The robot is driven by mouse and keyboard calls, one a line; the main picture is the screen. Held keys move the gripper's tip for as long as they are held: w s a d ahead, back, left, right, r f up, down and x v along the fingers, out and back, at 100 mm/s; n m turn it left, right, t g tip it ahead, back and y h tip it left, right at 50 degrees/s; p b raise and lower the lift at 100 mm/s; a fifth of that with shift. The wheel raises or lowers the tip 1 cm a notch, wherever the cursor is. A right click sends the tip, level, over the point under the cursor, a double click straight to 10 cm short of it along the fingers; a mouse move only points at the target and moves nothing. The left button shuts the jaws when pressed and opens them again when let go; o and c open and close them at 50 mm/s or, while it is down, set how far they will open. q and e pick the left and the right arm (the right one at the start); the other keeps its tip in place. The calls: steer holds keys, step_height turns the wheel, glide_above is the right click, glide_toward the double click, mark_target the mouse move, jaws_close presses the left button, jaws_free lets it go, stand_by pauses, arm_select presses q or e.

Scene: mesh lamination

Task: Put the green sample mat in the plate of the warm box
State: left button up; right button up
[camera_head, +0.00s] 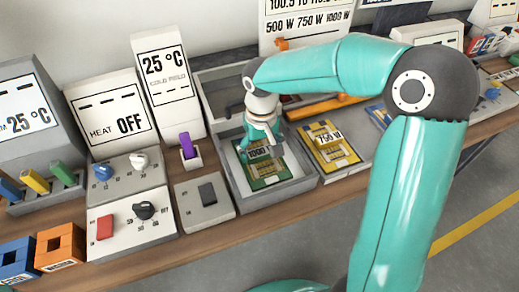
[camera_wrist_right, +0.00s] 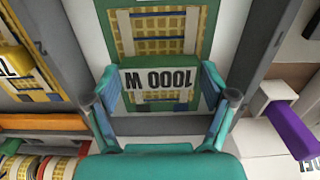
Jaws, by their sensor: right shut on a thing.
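The green sample mat (camera_head: 267,181), with a "1000 W" label, lies within the walls of a grey open-topped box (camera_head: 309,178) in the head view. It also shows in the wrist view (camera_wrist_right: 158,78). My right gripper (camera_head: 262,146) reaches down into this box. Its two fingers stand on either side of the mat's labelled block and are shut on it. Whether the mat touches the box floor I cannot tell. No label on the box shows that names it the warm box. My left gripper is not in view.
A yellow "750 W" mat (camera_head: 330,146) lies just right of the box. Left of it are a purple switch (camera_head: 187,146), a grey block with a dark switch (camera_head: 206,194) and a "HEAT OFF" panel (camera_head: 112,113). A "25 °C" display (camera_head: 165,80) stands behind.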

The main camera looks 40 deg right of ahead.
mark_target(261, 152)
steer(key=o, duration=1.1)
steer(key=shift+r, duration=0.1)
step_height(261, 152, up, 12)
steer(key=shift+p, duration=0.35)
